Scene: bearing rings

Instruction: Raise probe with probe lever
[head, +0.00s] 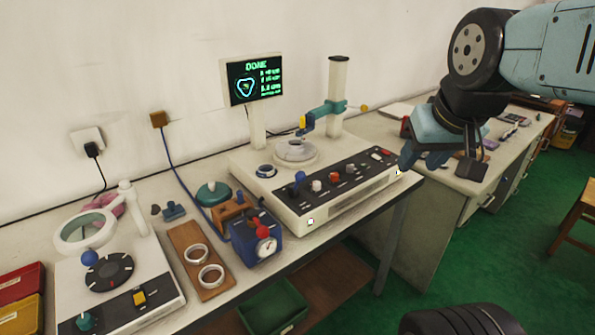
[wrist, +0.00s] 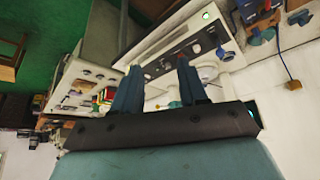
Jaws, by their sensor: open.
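The measuring machine (head: 330,205) stands on the bench, its front panel carrying a blue-topped lever (head: 299,180), knobs and buttons. A teal arm (head: 328,109) on a white column holds the yellow-and-blue probe (head: 305,122) beside the round turntable (head: 295,152). A thin rod with a yellow ball (head: 364,107) sticks out right of the column; I cannot tell from the frames which one is the probe lever. My gripper (head: 407,158) is open and empty, in the air by the machine's right end. In the wrist view its spread fingers (wrist: 158,66) point toward the panel (wrist: 178,48).
A screen (head: 252,80) reads DONE. Left of the machine are a blue gauge box (head: 257,240), a wooden tray (head: 183,240) with two rings, and a magnifier station (head: 115,285). A second desk (head: 440,185) stands at the right. Air above the panel is clear.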

